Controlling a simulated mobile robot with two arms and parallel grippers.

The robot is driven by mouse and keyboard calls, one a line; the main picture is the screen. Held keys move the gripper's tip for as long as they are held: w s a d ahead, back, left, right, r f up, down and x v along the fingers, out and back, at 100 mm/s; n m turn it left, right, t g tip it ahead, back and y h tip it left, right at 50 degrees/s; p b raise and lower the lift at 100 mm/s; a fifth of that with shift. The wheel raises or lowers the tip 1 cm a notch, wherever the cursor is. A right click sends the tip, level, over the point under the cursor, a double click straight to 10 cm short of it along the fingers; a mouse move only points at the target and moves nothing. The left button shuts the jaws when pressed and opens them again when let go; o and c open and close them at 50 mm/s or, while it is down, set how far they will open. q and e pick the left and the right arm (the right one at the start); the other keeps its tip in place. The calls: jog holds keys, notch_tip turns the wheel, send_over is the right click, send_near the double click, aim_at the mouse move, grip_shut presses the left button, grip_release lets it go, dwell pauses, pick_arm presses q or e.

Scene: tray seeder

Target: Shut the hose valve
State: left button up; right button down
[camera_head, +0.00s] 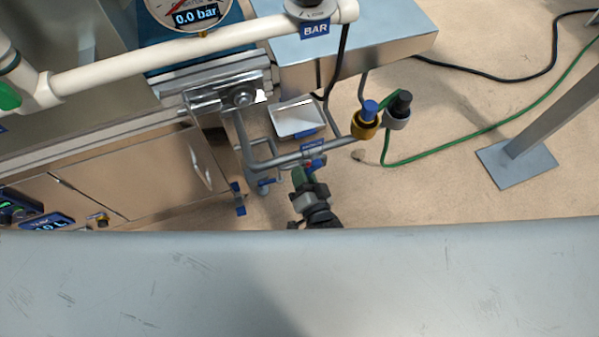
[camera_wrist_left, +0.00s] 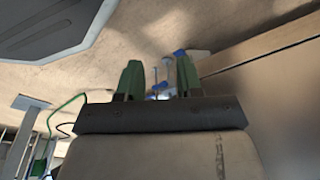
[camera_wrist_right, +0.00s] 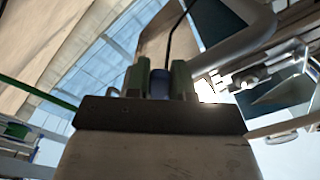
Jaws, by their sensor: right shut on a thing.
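The hose valve (camera_head: 314,162) sits on the grey pipe frame below the steel bench, under a small blue label, with a blue and red part showing. My right gripper (camera_head: 304,178) is at this valve from below. In the right wrist view its green fingers (camera_wrist_right: 160,82) are shut on a blue part, which looks like the valve's handle. The handle's angle is mostly hidden by the fingers. My left gripper (camera_wrist_left: 158,80) shows only in its own wrist view; its green fingers are apart, with nothing between the tips.
A brass coupling with a blue top (camera_head: 365,124) and a grey coupling with a black top (camera_head: 397,112) are to the right, with a green hose (camera_head: 470,139). A gauge display (camera_head: 195,17) reads 0.0 bar. A white pipe (camera_head: 150,60) crosses above. A grey surface (camera_head: 300,285) fills the near side.

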jog(key=shift+d+f+n, duration=0.3)
jog(key=shift+d+n, duration=0.05)
jog(key=shift+n, duration=0.65)
pick_arm(q)
jog(key=shift+s+f+p, duration=0.35)
jog(key=shift+s+f, duration=0.25)
jog(key=shift+f, duration=0.2)
pick_arm(e)
jog(key=d+n, duration=0.1)
jog(key=n, duration=0.1)
jog(key=d+n, duration=0.1)
jog(key=n, duration=0.1)
jog(key=w+d+f+n, duration=0.1)
jog(key=n, duration=0.1)
jog(key=shift+n, duration=0.3)
pick_arm(q)
jog(key=shift+w, duration=0.1)
jog(key=shift+f, duration=0.1)
pick_arm(e)
jog(key=c, duration=1)
grip_release()
pick_arm(q)
jog(key=shift+s, duration=0.5)
